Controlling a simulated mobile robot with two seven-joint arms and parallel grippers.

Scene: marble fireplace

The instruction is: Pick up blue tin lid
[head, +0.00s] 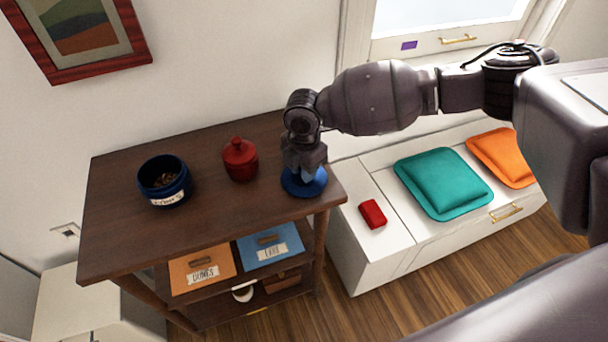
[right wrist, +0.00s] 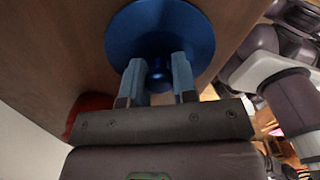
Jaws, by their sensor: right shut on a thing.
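The blue tin lid (head: 311,187) is a round blue disc at the right end of the dark wooden table top. In the right wrist view the blue tin lid (right wrist: 160,32) shows its disc and a knob. My right gripper (head: 304,172) points down over the lid; in the right wrist view its two fingers (right wrist: 158,80) are shut on the lid's knob. I cannot tell whether the lid touches the table. An open dark blue tin (head: 163,193) with brown contents and a white label stands at the table's left. My left gripper is not in view.
A red lidded jar (head: 240,161) stands between the blue tin and my right gripper. The wooden table (head: 200,225) has orange and blue labelled boxes below. A white bench (head: 364,248) at the right holds a red block (head: 372,214), a teal cushion (head: 443,182) and an orange cushion (head: 503,157).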

